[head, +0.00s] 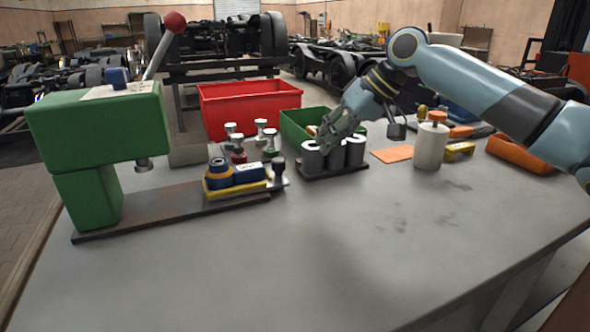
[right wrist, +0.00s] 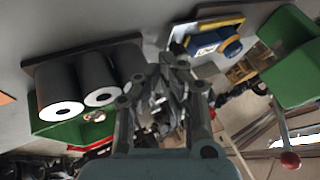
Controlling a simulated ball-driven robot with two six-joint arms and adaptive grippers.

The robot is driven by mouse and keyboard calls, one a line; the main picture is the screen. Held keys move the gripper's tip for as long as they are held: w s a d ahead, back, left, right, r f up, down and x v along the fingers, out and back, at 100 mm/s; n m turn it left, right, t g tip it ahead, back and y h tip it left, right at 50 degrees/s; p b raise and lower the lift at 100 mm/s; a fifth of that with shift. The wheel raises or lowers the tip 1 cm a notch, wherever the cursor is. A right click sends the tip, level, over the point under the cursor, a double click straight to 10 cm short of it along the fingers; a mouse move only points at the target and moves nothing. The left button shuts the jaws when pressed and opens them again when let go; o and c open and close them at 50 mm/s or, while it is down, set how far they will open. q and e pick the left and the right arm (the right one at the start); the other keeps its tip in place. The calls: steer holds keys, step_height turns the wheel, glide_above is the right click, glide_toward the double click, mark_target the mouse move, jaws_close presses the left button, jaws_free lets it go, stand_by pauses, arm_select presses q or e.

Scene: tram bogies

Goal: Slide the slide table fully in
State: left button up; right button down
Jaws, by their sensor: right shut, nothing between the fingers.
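The slide table (head: 262,186), a yellow-edged plate, sits at the right end of the dark base rail (head: 160,210) of the green press (head: 95,130), well to the right of the press ram (head: 144,165). It carries a blue block and a dark blue and tan round part. A dark knob (head: 279,165) stands at its right end. The slide table also shows at the top of the right wrist view (right wrist: 236,22). My right gripper (head: 322,140) is shut and empty, by the grey cylinders, to the right of the knob and apart from it. My left gripper is not in view.
Several grey cylinders (head: 356,150) stand in a dark holder just under my right gripper. A white canister (head: 431,146) stands right. The front of the table is clear.

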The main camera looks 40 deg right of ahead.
mark_target(274, 181)
steer(key=x, duration=0.4)
steer(key=shift+w+a+f, duration=0.1)
steer(key=shift+a+f, duration=0.2)
steer(key=shift+a, duration=0.05)
steer(key=x, duration=0.2)
steer(key=shift+w+a+f, duration=0.1)
steer(key=shift+w+f, duration=0.15)
steer(key=shift+f, duration=0.1)
steer(key=shift+x, duration=0.85)
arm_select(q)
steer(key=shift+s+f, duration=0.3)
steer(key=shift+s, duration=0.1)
arm_select(e)
steer(key=a, duration=0.2)
steer(key=w+a+p, duration=0.1)
steer(key=a, duration=0.1)
steer(key=shift+a+p, duration=0.3)
steer(key=shift+a, duration=0.05)
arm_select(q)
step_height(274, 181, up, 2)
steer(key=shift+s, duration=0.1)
arm_select(e)
steer(key=shift+d, duration=0.1)
